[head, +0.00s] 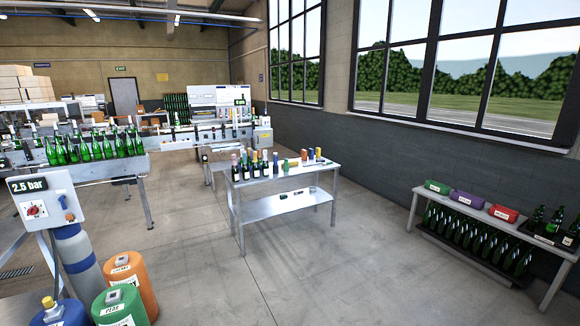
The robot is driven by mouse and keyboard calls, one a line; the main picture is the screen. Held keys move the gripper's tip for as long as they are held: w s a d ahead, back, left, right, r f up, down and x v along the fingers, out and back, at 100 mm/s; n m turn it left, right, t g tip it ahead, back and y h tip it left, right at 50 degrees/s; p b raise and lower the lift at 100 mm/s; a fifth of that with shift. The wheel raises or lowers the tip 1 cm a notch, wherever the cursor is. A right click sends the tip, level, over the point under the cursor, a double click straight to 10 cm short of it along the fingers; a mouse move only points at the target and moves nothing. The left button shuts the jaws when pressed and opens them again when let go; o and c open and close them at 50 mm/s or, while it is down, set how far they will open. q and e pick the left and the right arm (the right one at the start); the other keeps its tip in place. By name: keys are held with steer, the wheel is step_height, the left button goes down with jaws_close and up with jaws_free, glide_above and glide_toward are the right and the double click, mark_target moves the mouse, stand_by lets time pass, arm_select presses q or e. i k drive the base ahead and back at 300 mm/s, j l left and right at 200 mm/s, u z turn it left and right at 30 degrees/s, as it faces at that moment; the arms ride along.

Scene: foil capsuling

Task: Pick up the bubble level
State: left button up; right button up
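I cannot make out the bubble level for certain at this distance. The white two-tier table (300,180) stands in the middle of the head view, a few steps away. Small items lie towards the right of its top, among them an orange one (311,154) and a blue one (318,152). A small dark item (284,196) and other small objects lie on its lower shelf (262,209). They are too small to identify. Neither of my grippers shows in the head view.
Several foil-topped bottles (254,166) stand on the table's left half. A bench (418,196) with coloured bins is at the right. A gauge box (38,205) and coloured drums (134,280) stand front left. A bottle conveyor (95,170) runs behind them. The floor before the table is clear.

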mark_target(295, 163)
steer(key=i+z, duration=0.15)
steer(key=i, duration=3.95)
steer(key=i+l+u, duration=0.1)
steer(key=i+u, duration=0.15)
steer(key=i, duration=0.25)
steer(key=i+l+u, duration=0.25)
steer(key=i, duration=0.2)
steer(key=i+l+u, duration=0.2)
steer(key=i+u, duration=0.2)
steer(key=i+l+u, duration=0.3)
steer(key=u, duration=0.15)
steer(key=i+l+u, duration=0.25)
steer(key=i+l, duration=0.2)
steer(key=l, duration=0.15)
